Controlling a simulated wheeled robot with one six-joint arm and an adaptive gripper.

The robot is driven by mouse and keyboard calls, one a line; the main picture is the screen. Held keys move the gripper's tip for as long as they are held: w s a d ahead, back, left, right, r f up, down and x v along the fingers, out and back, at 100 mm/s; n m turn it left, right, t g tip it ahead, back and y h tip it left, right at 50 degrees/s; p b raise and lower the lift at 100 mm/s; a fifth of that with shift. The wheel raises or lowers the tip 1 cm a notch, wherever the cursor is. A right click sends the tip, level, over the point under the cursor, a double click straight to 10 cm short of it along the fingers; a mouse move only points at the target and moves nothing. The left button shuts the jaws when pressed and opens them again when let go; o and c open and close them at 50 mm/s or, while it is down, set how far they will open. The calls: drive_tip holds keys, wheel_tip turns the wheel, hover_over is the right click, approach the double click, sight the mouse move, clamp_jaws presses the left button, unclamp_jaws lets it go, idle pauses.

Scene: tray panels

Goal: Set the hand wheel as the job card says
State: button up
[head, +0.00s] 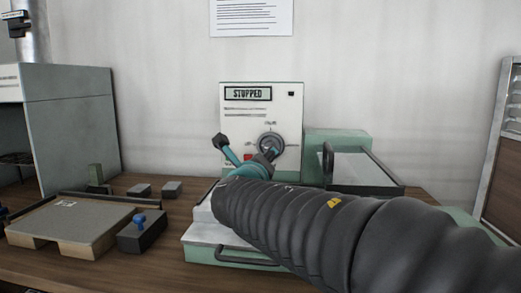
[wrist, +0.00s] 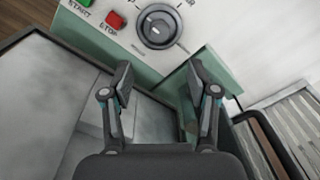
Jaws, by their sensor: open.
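A round grey dial (head: 269,138), the only wheel-like thing I see, is on the front of a white upright panel (head: 235,125). The wrist view shows the dial (wrist: 161,27) with a small pale mark on its face; its scale is too small to read. My gripper (wrist: 158,74) is open and empty, its fingers spread below the dial and apart from it in that view. In the head view my gripper (head: 248,147) is in front of the panel, one finger partly covering the dial. A printed sheet (head: 251,17), perhaps the job card, hangs above; its text is unreadable.
A display (head: 248,93) reads "STOPPED". A green START button (wrist: 82,3) and red STOP button (wrist: 115,20) sit left of the dial. A handled tray (head: 362,170) stands right of the panel. A board (head: 75,220) and small blocks lie left.

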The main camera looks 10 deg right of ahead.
drive_tip(key=x, duration=1)
drive_tip(key=shift+w, duration=0.2)
drive_tip(key=shift+d+f, duration=0.1)
clamp_jaws()
